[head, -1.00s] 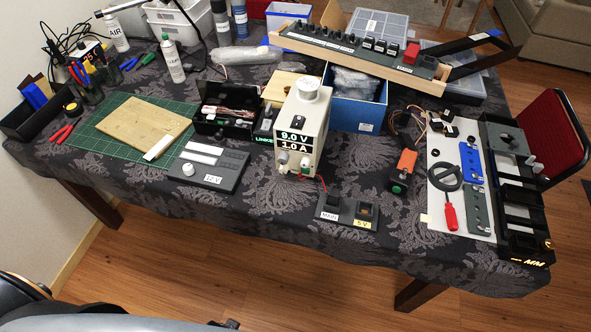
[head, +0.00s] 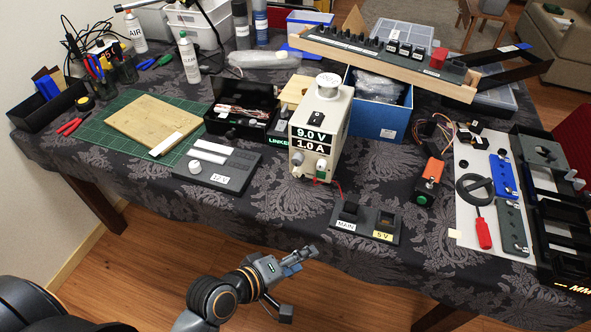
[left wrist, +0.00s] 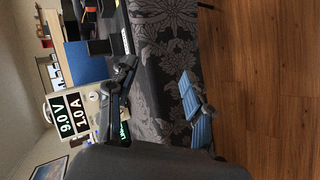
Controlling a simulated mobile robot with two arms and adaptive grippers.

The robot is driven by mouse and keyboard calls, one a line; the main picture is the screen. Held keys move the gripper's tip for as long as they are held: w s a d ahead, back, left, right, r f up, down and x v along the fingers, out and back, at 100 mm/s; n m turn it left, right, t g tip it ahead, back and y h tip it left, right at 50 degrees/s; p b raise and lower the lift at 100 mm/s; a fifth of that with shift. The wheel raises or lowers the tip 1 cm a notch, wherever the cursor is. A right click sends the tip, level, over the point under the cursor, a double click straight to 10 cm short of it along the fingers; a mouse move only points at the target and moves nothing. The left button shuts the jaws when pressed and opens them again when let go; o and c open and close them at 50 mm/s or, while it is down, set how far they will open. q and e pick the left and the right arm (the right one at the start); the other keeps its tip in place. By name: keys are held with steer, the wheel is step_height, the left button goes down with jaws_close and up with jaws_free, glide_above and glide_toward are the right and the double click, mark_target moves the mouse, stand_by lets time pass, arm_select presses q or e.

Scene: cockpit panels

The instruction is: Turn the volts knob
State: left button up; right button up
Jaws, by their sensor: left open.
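The white power supply (head: 320,125) stands on the table and reads 9.0 V and 1.0 A. Two small knobs sit low on its front, a left knob (head: 297,157) and a right knob (head: 321,164); I cannot read which is volts. A larger white dial (head: 328,80) is on top. My left gripper (head: 299,284) is open and empty in front of the table edge, apart from the supply. In the left wrist view the open fingers (left wrist: 160,92) show with the supply's display (left wrist: 73,114) sideways at left. My right gripper is out of view.
A 12 V panel (head: 222,170) with a white knob lies left of the supply. The MAIN and 5 V switch panel (head: 365,222) lies in front of it to the right. An orange-black device (head: 430,178) is further right.

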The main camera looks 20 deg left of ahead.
arm_select(q)
steer(key=w+r+n+t, duration=0.4)
steer(key=w+r+n, duration=0.1)
steer(key=n, duration=0.4)
steer(key=n+t+y, duration=0.4)
steer(key=n+y, duration=0.2)
steer(key=n, duration=1)
glide_toward(296, 163)
steer(key=w+p, duration=0.2)
steer(key=w, duration=0.5)
steer(key=shift+w+d, duration=0.15)
steer(key=shift+w, duration=0.25)
steer(key=shift+w+f, duration=0.1)
steer(key=shift+w, duration=0.5)
steer(key=shift+m, duration=0.3)
jaws_close()
